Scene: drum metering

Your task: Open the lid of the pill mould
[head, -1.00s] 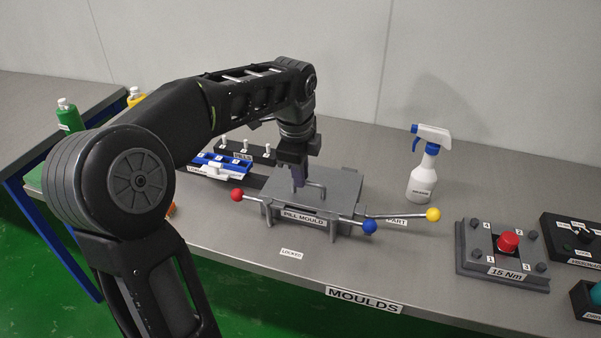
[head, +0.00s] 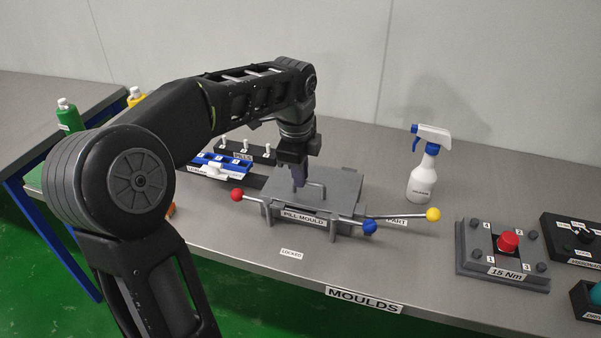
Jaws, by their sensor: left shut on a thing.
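The pill mould (head: 303,217) is a grey box on the bench, with its flat lid (head: 342,185) down. Levers with a red knob (head: 237,195), a blue knob (head: 370,227) and a yellow knob (head: 433,214) stick out from it. My left gripper (head: 299,184) points down over the middle of the lid and is shut on the lid's handle (head: 317,187). The fingers hide part of the handle. My right gripper is not in view.
A white spray bottle (head: 422,175) stands right of the mould. A fixture with a red knob (head: 509,243) is at the right. The bench front near the MOULDS label (head: 362,299) is clear.

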